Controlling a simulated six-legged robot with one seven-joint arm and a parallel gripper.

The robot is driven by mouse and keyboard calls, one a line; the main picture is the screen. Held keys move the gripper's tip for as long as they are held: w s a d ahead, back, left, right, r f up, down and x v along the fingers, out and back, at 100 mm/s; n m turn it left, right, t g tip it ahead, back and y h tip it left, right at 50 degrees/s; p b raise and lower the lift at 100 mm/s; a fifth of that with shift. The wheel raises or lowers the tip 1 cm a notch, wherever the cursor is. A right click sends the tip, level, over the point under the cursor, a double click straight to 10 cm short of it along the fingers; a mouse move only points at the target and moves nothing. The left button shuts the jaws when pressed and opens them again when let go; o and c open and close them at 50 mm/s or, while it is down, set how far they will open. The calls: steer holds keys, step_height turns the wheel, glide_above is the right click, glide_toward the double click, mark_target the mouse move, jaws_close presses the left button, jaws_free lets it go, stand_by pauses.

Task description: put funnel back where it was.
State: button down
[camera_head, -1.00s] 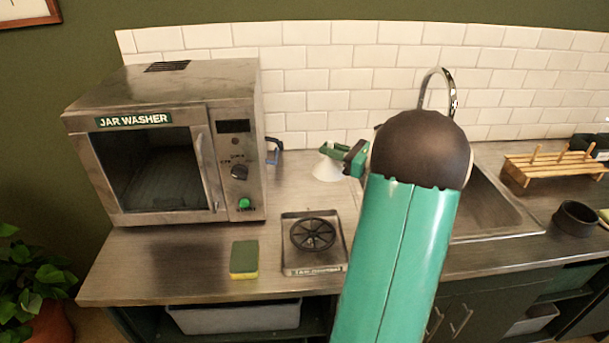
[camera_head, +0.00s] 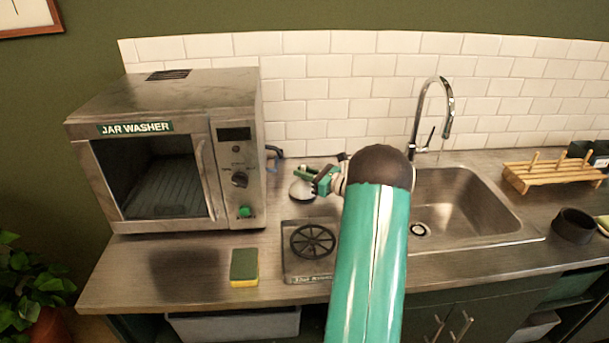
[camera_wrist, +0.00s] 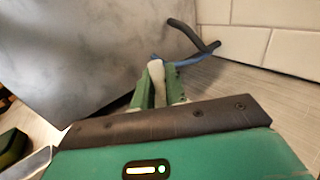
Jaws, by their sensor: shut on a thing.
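The white funnel (camera_head: 301,190) is at the back of the counter, between the jar washer and my arm. My gripper (camera_head: 312,174) is shut on it. In the wrist view, my green fingers (camera_wrist: 155,88) close on a narrow white part of the funnel (camera_wrist: 156,77). The funnel's wide end is low, over or on the counter; I cannot tell whether it touches. My fingers hide part of it.
The steel jar washer (camera_head: 165,150) stands left, with a blue and dark hose (camera_wrist: 195,48) at its side. A jar rinser (camera_head: 312,243) and a sponge (camera_head: 244,266) lie in front. The sink (camera_head: 465,205) is right. Tiled wall (camera_head: 335,95) is close behind.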

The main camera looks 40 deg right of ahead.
steer(key=shift+f, duration=0.25)
steer(key=shift+f, duration=0.2)
steer(key=c, duration=1.4)
jaws_free()
steer(key=shift+c, duration=0.2)
steer(key=shift+r, duration=0.1)
steer(key=shift+s+r, duration=0.1)
steer(key=shift+r, duration=0.05)
steer(key=v, duration=1.2)
